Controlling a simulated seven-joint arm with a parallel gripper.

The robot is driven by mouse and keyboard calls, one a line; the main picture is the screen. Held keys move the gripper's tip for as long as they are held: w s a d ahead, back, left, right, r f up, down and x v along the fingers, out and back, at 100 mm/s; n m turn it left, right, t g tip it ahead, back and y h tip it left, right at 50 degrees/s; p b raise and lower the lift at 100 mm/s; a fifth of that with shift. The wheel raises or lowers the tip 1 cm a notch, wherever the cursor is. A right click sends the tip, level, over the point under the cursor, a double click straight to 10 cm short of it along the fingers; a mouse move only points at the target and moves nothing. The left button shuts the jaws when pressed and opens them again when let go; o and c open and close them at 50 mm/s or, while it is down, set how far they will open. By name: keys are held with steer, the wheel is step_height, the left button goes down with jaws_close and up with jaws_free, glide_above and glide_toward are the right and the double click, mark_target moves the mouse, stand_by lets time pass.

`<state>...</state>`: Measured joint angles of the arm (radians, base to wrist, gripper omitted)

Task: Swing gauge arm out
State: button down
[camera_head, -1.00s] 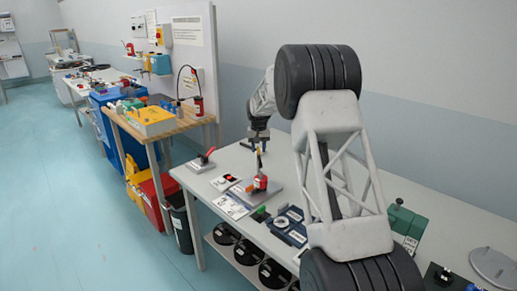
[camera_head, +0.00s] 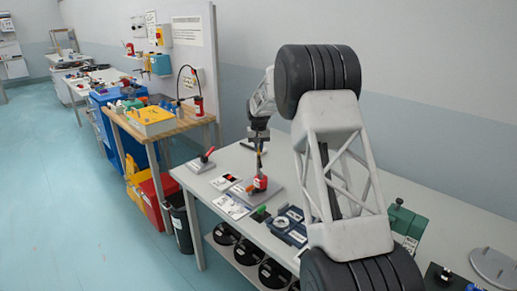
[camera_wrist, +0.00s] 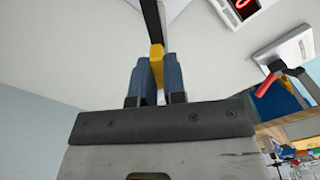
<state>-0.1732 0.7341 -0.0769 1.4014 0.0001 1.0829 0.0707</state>
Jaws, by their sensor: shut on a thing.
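The gauge arm is a thin black bar (camera_wrist: 151,18) with a yellow end (camera_wrist: 157,62). In the wrist view the yellow end sits between the two blue fingers of my gripper (camera_wrist: 157,75), which are shut on it. In the head view my gripper (camera_head: 259,143) points down above the bench, over a red gauge block (camera_head: 260,182) on a grey plate (camera_head: 276,191). The thin arm (camera_head: 258,164) shows between the gripper and the red block. The exact joint of the arm is too small to make out.
A grey plate with a red lever (camera_head: 207,155) lies to the left, also in the wrist view (camera_wrist: 268,83). The bench behind is mostly clear.

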steer(key=shift+m, duration=0.3)
steer(key=m, duration=1.2)
steer(key=shift+m, duration=0.3)
steer(key=m, duration=0.4)
steer(key=shift+m, duration=0.3)
steer(key=c, duration=1.2)
jaws_free()
steer(key=shift+r, duration=0.1)
